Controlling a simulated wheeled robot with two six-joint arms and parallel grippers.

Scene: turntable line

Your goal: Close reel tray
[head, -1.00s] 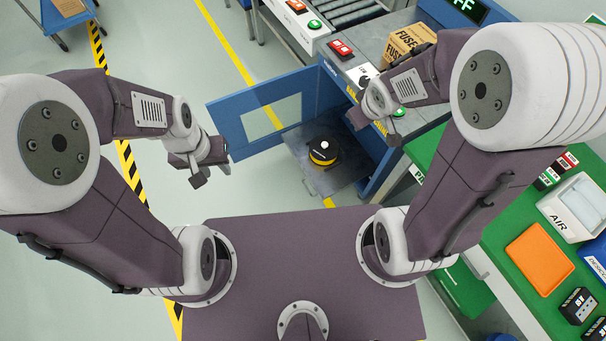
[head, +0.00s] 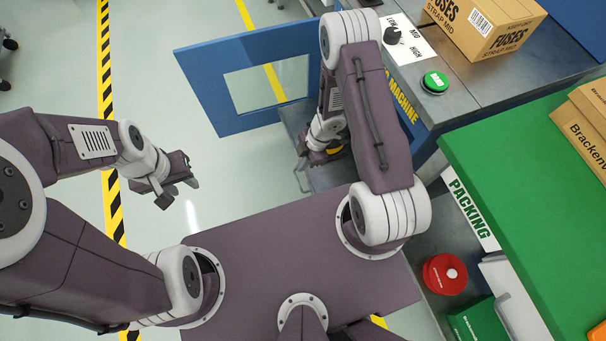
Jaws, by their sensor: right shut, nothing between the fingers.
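The reel tray (head: 322,180) is a grey metal drawer sticking out of the strapping machine's front, mostly hidden under my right arm. A sliver of the yellow and black reel (head: 336,150) shows on it. The blue door (head: 203,88) with a window opening stands swung out beside the tray. My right gripper (head: 316,158) is shut and empty, low over the tray's front left part close to the reel. I cannot tell whether it touches the tray. My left gripper (head: 178,192) is open and empty, held over the floor left of the tray.
The machine top (head: 475,85) carries a dial, a green button (head: 435,83) and a FUSES carton (head: 485,25). The green packing table (head: 520,180) is at the right, with a red round item (head: 444,274) below its edge.

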